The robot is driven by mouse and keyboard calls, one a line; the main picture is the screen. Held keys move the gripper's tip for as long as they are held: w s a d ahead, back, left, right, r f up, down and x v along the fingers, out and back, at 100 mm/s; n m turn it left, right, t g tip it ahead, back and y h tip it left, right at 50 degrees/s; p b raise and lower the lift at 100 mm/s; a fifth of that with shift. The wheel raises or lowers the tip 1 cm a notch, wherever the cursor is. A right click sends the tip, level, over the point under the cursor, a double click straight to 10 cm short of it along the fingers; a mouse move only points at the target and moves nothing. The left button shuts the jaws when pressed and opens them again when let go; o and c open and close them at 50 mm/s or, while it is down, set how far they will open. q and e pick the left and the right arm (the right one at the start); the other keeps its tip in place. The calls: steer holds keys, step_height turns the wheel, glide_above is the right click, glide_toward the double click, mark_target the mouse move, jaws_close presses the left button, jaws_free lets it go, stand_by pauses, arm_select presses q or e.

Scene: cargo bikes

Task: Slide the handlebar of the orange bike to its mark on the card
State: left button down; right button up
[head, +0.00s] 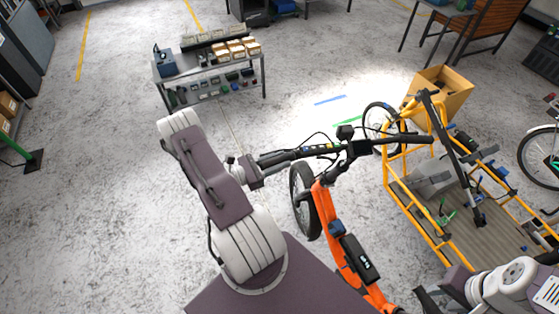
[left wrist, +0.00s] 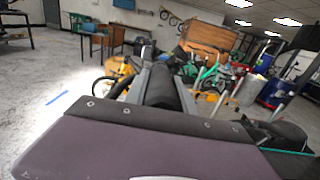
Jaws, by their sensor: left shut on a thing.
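The orange bike (head: 329,222) stands in the middle of the head view, its front wheel (head: 305,201) to the left of its frame. Its black handlebar (head: 393,140) runs roughly left to right across the top. My left gripper (head: 262,166) is shut on the left grip of the handlebar. In the left wrist view the dark grip (left wrist: 162,88) lies between the two fingers. My right gripper (head: 430,298) is at the lower right, apart from the handlebar, and its jaws are unclear. I cannot pick out the card or its mark.
A grey workbench (head: 207,72) with small boxes stands at the back left. The floor between is clear, with blue and green stripes.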

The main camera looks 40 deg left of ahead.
stand_by(0.6)
arm_select(q)
step_height(320, 180, down, 2)
steer(key=b, duration=0.2)
steer(key=shift+a+f+b, duration=0.1)
steer(key=shift+f+b, duration=0.15)
steer(key=shift+b, duration=0.05)
steer(key=shift+w+a, duration=0.2)
steer(key=shift+a, duration=0.15)
steer(key=c, duration=1)
jaws_free()
steer(key=shift+d, duration=0.1)
steer(key=shift+c, duration=0.2)
steer(key=shift+d+r, duration=0.1)
